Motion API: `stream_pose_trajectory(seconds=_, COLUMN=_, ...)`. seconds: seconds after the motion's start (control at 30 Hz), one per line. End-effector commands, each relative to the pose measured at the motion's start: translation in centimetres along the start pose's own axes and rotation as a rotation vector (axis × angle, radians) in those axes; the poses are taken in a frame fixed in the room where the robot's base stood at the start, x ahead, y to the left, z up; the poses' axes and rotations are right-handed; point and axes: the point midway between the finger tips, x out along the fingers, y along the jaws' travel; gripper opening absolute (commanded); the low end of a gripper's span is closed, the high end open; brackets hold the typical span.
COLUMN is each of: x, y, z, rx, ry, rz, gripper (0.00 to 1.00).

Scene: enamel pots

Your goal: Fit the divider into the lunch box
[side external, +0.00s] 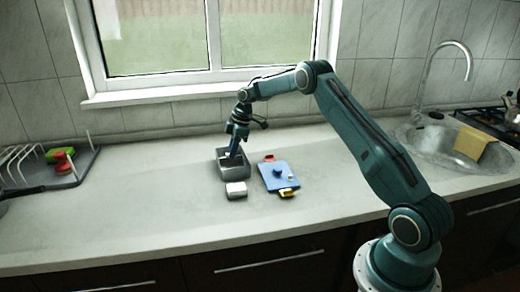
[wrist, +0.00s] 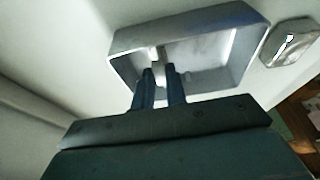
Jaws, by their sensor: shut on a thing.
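The lunch box (side external: 234,174) is an open grey rectangular box on the counter; it also shows in the wrist view (wrist: 125,42), where its light inner walls and floor are visible. My gripper (side external: 234,154) points down over the lunch box, its fingertips at or inside the opening. In the wrist view the two dark fingers (wrist: 160,72) are close together, shut on a small pale piece (wrist: 156,54), which I take to be the divider. Most of the divider is hidden by the fingers. I cannot tell whether it touches the box floor or walls.
A blue board (side external: 272,182) with small red, yellow and dark blue items lies to the right. A dish rack (side external: 75,168) is far left; the sink (side external: 440,145) is right. The front counter is clear.

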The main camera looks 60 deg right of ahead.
Motion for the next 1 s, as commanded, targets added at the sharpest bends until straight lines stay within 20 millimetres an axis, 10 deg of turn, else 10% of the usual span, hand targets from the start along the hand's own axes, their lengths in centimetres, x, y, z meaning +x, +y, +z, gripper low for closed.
stream_pose_trajectory(seconds=0.3, x=0.2, y=0.0, z=0.1, rx=0.001, ry=-0.001, rz=-0.001, gripper=0.0)
stream_pose_trajectory(seconds=0.47, x=0.2, y=0.0, z=0.1, rx=0.001, ry=-0.001, rz=-0.001, gripper=0.39)
stream_pose_trajectory(seconds=1.0, x=-1.0, y=0.1, z=0.1, rx=0.002, ry=0.0, rz=0.002, gripper=0.39)
